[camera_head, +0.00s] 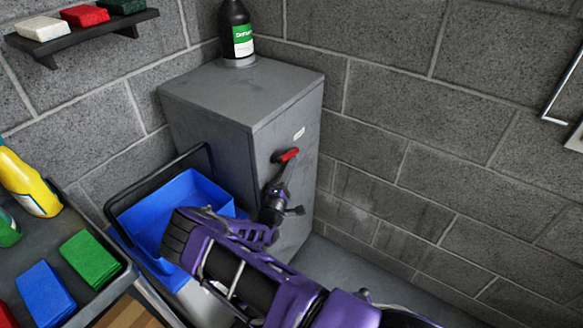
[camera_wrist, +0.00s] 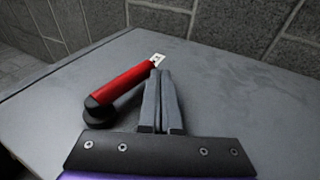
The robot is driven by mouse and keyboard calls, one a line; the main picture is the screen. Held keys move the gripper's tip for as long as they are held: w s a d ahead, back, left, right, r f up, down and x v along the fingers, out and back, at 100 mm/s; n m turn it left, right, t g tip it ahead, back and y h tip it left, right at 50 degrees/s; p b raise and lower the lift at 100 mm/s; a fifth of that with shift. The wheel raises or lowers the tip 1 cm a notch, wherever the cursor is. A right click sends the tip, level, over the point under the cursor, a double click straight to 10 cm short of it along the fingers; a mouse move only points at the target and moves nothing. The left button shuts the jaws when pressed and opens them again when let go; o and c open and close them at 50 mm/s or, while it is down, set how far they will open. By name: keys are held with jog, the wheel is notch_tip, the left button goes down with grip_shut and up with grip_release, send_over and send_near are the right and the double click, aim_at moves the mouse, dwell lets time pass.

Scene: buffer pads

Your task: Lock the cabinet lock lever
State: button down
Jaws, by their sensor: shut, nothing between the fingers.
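The cabinet lock lever (camera_head: 288,155) has a red handle and sits on the front of the grey cabinet (camera_head: 282,118). In the wrist view the red lever (camera_wrist: 128,90) lies at a slant, with a dark round pivot at its lower left end and a small pale plate by its upper right end. My gripper (camera_wrist: 158,76) is shut and empty. Its fingertips are just right of the lever's upper end; I cannot tell whether they touch it. In the head view my gripper (camera_head: 284,168) is just below the lever, with its fingertips partly hard to make out.
A black bottle (camera_head: 237,32) stands on the cabinet top. A blue bucket (camera_head: 178,205) is left of the cabinet, beside my arm. A cart (camera_head: 60,235) with pads and bottles is at the left. A shelf (camera_head: 80,32) holds several pads. Grey block walls stand behind.

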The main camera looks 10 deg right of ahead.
jog(key=shift+w+d+r, duration=0.25)
jog(key=shift+r, duration=0.2)
dwell(0.6)
jog(key=v, duration=1.7)
jog(key=shift+s+p, duration=0.2)
jog(key=shift+p, duration=0.2)
jog(key=shift+r, duration=0.1)
